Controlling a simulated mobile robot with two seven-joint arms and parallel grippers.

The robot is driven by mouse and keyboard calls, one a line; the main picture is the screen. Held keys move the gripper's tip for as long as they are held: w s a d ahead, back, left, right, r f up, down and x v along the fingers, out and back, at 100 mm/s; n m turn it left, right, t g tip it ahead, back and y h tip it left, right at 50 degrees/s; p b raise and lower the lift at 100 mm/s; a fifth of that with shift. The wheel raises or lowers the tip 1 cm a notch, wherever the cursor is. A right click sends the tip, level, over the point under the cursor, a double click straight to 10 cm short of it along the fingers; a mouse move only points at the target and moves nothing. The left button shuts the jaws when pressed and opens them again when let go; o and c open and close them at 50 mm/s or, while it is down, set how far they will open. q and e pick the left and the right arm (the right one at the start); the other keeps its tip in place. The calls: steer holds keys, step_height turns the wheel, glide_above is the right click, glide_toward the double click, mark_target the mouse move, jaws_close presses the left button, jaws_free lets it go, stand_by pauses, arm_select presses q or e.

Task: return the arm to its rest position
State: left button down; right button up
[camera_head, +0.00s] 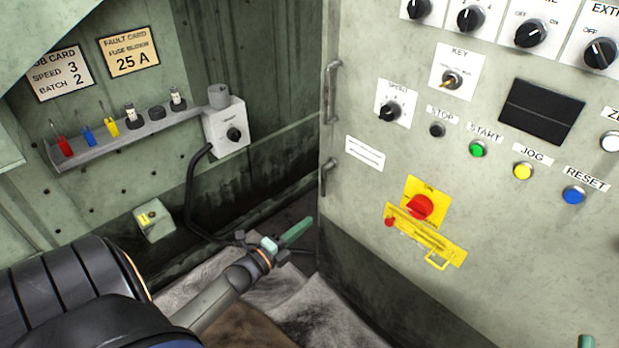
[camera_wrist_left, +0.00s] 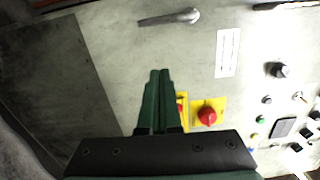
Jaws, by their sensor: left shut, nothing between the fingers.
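My left arm comes in from the lower left in the head view. Its gripper (camera_head: 303,225) has green fingers that are shut and empty, held in the air in front of the cabinet's left edge. In the left wrist view the two green fingers (camera_wrist_left: 157,78) lie together with nothing between them. They point up the picture, and the grey cabinet face is behind them. Green tips (camera_head: 587,342) at the bottom right of the head view look like part of my right gripper. Most of it is cut off, so its opening cannot be judged.
The control cabinet (camera_head: 360,235) carries knobs, coloured buttons, a red switch (camera_head: 420,207) on yellow and a yellow hasp (camera_head: 425,238). Handles (camera_head: 329,175) stick out at its left edge. A shelf (camera_head: 130,135) with small coloured parts and a knob box (camera_head: 226,128) are on the left wall.

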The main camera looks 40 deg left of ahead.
stand_by(0.6)
arm_select(q)
steer(key=s+d+r+n+t+h, duration=0.2)
steer(key=d+r+n+h, duration=0.2)
steer(key=d+r, duration=0.95)
steer(key=s+d+r+n+t+h+p, duration=0.1)
steer(key=s+d+r+n+h, duration=0.1)
steer(key=s+d+r+n, duration=0.35)
steer(key=s+d+r+n+h+p, duration=0.1)
steer(key=s+d+r+n, duration=0.1)
steer(key=d+r, duration=0.6)
steer(key=s+a+f+n+g+y+p, duration=0.2)
steer(key=f+g+p, duration=0.4)
steer(key=p, duration=0.5)
steer(key=s+a+f+n+g+y+p, duration=0.2)
steer(key=s+f+g+p, duration=0.3)
steer(key=p, duration=0.6)
steer(key=shift+s+a+f+n+g+y, duration=0.15)
steer(key=shift+s+f+n+g+y, duration=0.2)
steer(key=shift+f+n+y, duration=0.45)
arm_select(e)
steer(key=s+d+f+m+g+h, duration=0.3)
steer(key=s+f+m+g+h, duration=0.2)
steer(key=f+g, duration=0.6)
step_height(320, 180, down, 2)
steer(key=s+h, duration=0.1)
steer(key=s, duration=0.1)
steer(key=shift+s+m+g, duration=0.3)
steer(key=shift+s+g, duration=0.1)
